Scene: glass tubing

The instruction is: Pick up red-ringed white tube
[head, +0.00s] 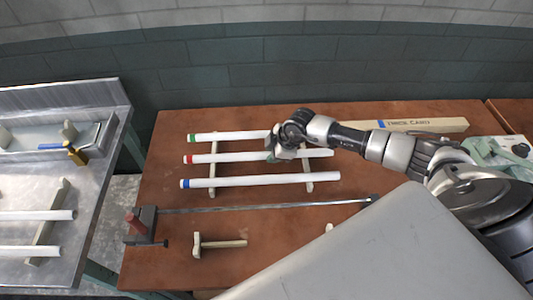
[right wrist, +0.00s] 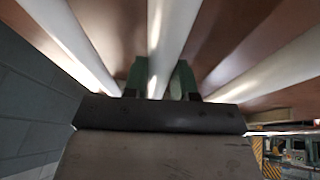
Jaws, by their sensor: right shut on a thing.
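The red-ringed white tube (head: 230,158) is the middle of three parallel white tubes on the brown table, with its red ring at the left end. My right gripper (head: 274,154) is over it, right of its middle. In the right wrist view the tube (right wrist: 168,35) runs between the green fingers of the right gripper (right wrist: 160,78), which is shut on it. The tube lies level with its neighbours; I cannot tell whether it is clear of the supports. The gripper and forearm hide part of it. My left gripper is not in view.
A green-ringed tube (head: 230,136) lies behind and a blue-ringed tube (head: 250,181) in front, both close by. A long metal rod (head: 260,206) with a clamp block (head: 142,222) lies nearer. A long wooden bar (head: 430,125) lies at the back right. A metal bench (head: 85,190) stands left.

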